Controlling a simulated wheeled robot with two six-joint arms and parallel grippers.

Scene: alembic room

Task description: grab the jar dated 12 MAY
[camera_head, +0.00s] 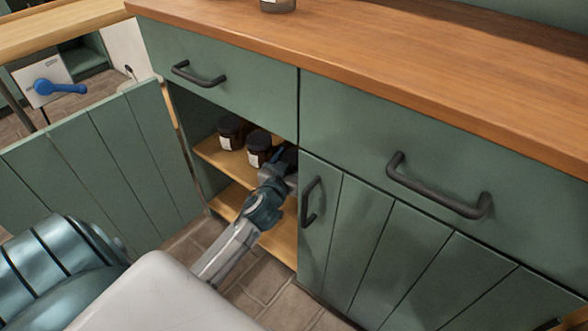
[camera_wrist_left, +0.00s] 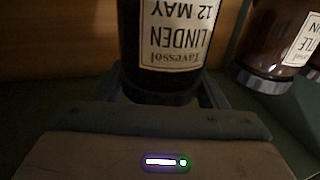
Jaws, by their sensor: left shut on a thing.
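A dark jar (camera_wrist_left: 165,40) fills the upper middle of the left wrist view. Its pale label appears upside down and reads "Tavessol LINDEN 12 MAY". My left gripper (camera_wrist_left: 168,92) is shut on this jar, with a finger on each side of it. In the head view my left gripper (camera_head: 283,163) reaches into the open cupboard, at the right end of its upper shelf. There the held jar (camera_head: 291,154) is mostly hidden by the gripper and the cabinet front. My right gripper is in neither view.
Two dark jars with pale labels, a left one (camera_head: 230,133) and a nearer one (camera_head: 258,148), stand on the wooden shelf (camera_head: 212,153). Another labelled jar (camera_wrist_left: 272,45) shows in the wrist view. The open door (camera_head: 110,160) is left; the closed door (camera_head: 355,245) is right.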

